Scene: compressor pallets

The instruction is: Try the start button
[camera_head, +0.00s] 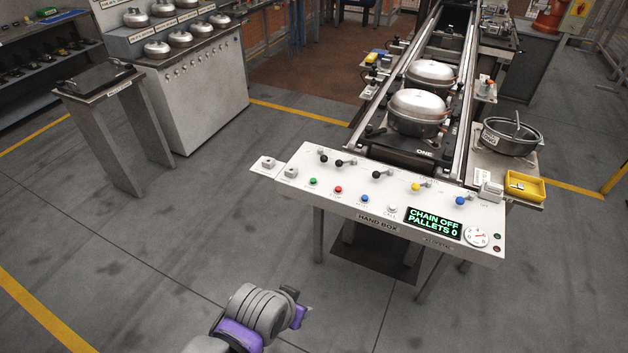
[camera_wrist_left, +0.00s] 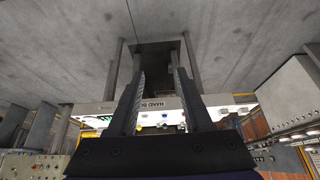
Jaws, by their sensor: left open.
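The white hand box panel (camera_head: 335,199) stands at the end of the conveyor. A green button (camera_head: 313,181) sits on its left part, beside a red button (camera_head: 338,189); I cannot read their labels. The display (camera_head: 433,222) reads "CHAIN OFF PALLETS 0". My left gripper (camera_head: 302,309) is low in front of the panel, apart from it. In the left wrist view its two fingers (camera_wrist_left: 162,85) are spread and empty, with the panel's front edge (camera_wrist_left: 155,104) beyond them. My right gripper is not in view.
Blue (camera_head: 365,198), white (camera_head: 392,208) and yellow (camera_head: 415,187) buttons and black-knobbed levers share the panel. Metal pots on a pallet (camera_head: 404,151) stand on the conveyor behind. A yellow tray (camera_head: 524,186) is at right.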

